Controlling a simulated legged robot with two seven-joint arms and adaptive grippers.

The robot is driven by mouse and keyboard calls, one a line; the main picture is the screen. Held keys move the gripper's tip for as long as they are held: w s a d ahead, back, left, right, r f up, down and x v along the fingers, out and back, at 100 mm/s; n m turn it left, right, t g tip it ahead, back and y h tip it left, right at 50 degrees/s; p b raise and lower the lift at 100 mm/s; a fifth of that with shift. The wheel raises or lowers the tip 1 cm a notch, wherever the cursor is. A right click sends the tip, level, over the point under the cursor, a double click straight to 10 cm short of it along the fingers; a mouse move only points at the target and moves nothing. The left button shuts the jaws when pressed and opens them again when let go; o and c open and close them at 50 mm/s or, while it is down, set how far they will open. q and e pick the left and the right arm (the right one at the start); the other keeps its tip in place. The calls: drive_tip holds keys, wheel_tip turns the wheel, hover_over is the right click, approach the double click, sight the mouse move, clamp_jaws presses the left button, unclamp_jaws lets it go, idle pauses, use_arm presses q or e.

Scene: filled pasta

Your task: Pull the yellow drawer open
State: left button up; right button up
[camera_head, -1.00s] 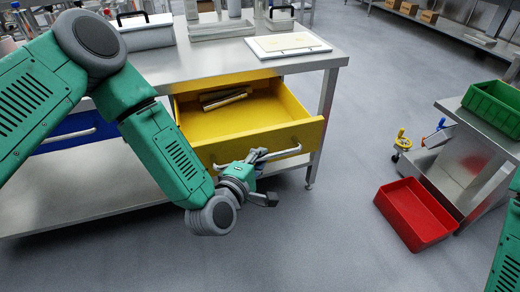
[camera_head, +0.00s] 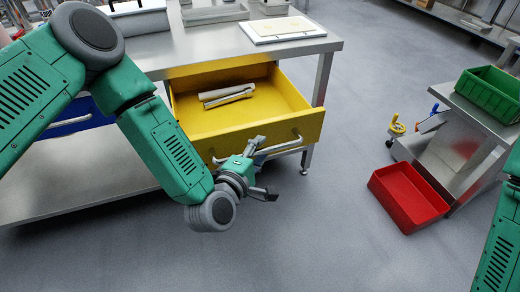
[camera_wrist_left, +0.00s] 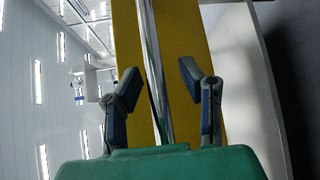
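The yellow drawer (camera_head: 225,122) stands well out from under the steel table, with its inside in view. Its metal handle (camera_head: 283,146) runs along the front face. The yellow front (camera_wrist_left: 128,40) lies behind the bar. My right gripper is out of view.
Pale rod-like items (camera_head: 228,96) lie in the drawer. A blue drawer (camera_head: 75,118) is at the left, partly behind my left arm. A red bin (camera_head: 408,197) is on the floor at the right, near a stand with a green bin (camera_head: 490,95). Floor in front is clear.

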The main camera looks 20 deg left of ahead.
use_arm(q)
drive_tip(key=shift+r, duration=0.1)
drive_tip(key=shift+s, duration=0.3)
drive_tip(key=v, duration=1.1)
drive_tip(key=shift+s, duration=0.15)
drive_tip(key=shift+a, duration=0.15)
